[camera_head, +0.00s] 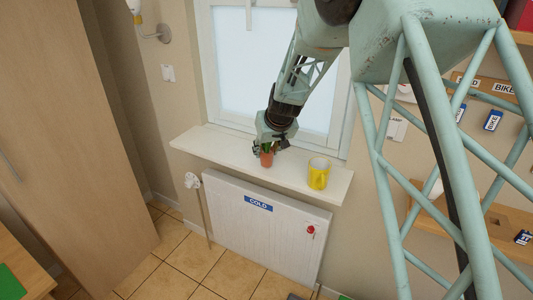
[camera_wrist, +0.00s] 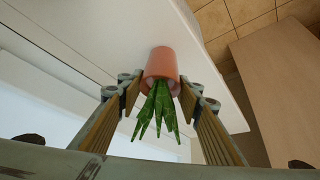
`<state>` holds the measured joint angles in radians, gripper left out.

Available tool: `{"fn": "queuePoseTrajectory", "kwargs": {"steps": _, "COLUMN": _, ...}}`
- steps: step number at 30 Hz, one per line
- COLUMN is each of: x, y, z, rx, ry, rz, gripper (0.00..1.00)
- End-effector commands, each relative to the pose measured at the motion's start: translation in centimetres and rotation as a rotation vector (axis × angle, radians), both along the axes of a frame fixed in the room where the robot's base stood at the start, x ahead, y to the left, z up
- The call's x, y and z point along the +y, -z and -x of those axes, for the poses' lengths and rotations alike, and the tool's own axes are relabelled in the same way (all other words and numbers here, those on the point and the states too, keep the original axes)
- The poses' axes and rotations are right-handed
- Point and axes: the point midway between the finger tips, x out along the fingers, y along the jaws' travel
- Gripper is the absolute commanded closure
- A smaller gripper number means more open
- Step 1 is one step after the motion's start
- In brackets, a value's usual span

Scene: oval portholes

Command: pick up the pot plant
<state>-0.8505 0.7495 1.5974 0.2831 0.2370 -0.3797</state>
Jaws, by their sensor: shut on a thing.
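The pot plant is a small terracotta pot (camera_head: 267,159) with green pointed leaves. It is at the window sill (camera_head: 215,146) in the head view. My gripper (camera_head: 268,146) reaches down from above and is shut on it. In the wrist view the pot (camera_wrist: 161,63) and its leaves (camera_wrist: 158,110) lie between the two fingers of my gripper (camera_wrist: 160,88). The leaves point toward the wrist. I cannot tell whether the pot's base touches the sill.
A white radiator (camera_head: 245,232) marked COLD is below the sill. The window (camera_head: 240,70) is behind, a tall wooden cabinet (camera_head: 70,130) at left, and shelves (camera_head: 480,222) at right.

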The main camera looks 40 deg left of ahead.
Motion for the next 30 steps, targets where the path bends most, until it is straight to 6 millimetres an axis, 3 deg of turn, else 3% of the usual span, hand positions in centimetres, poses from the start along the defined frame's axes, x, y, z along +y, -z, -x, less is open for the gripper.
{"fn": "queuePoseTrajectory", "kwargs": {"steps": 19, "x": 0.1, "y": -8.0, "z": -0.1, "rx": -0.002, "ry": 0.0, "rz": -0.002, "gripper": 0.81}}
{"fn": "queuePoseTrajectory", "kwargs": {"steps": 30, "x": 0.1, "y": -9.4, "z": 0.0, "rx": -0.001, "ry": 0.0, "rz": -0.002, "gripper": 0.81}}
